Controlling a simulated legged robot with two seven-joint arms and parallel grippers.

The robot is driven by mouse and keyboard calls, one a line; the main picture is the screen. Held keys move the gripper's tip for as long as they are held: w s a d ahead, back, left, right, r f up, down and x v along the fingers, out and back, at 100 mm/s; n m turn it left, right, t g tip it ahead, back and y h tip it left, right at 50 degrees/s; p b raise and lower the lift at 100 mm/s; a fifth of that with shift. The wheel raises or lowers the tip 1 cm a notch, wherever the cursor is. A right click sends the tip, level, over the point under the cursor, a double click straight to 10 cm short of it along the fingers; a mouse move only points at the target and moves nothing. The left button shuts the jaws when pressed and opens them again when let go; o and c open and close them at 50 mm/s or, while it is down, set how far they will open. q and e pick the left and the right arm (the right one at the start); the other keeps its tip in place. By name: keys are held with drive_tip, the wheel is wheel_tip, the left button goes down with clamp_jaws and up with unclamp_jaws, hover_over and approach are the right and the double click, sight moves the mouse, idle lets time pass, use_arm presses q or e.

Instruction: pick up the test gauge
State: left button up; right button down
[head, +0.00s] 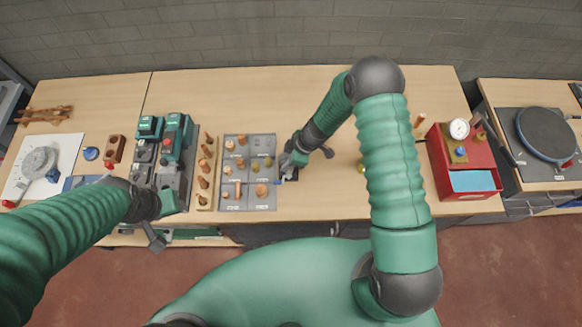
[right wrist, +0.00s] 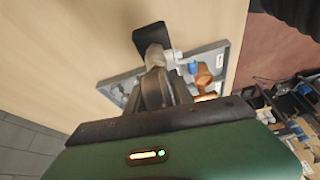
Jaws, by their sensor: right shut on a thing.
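My right gripper (head: 291,164) is low at the right edge of a grey compartment tray (head: 249,208). In the right wrist view it (right wrist: 165,88) is shut on a small pale grey, rounded thing (right wrist: 155,58). The fingers hide most of that thing, and I cannot tell whether it is the test gauge. It is over or beside a black block (right wrist: 150,36). A gauge with a round white dial (head: 459,129) stands on a red box (head: 437,157) at the right, apart from both grippers. My left gripper (head: 158,233) is near the table's front edge; its jaws are unclear.
The tray holds several orange and brass fittings. Left of it are a wooden strip of fittings (head: 204,172) and green-and-grey machines (head: 174,139). A round dark plate (head: 545,133) is on the far-right bench. The table behind the tray is clear (head: 230,100).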

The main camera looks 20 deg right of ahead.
use_arm(q)
drive_tip(key=shift+a, duration=0.7)
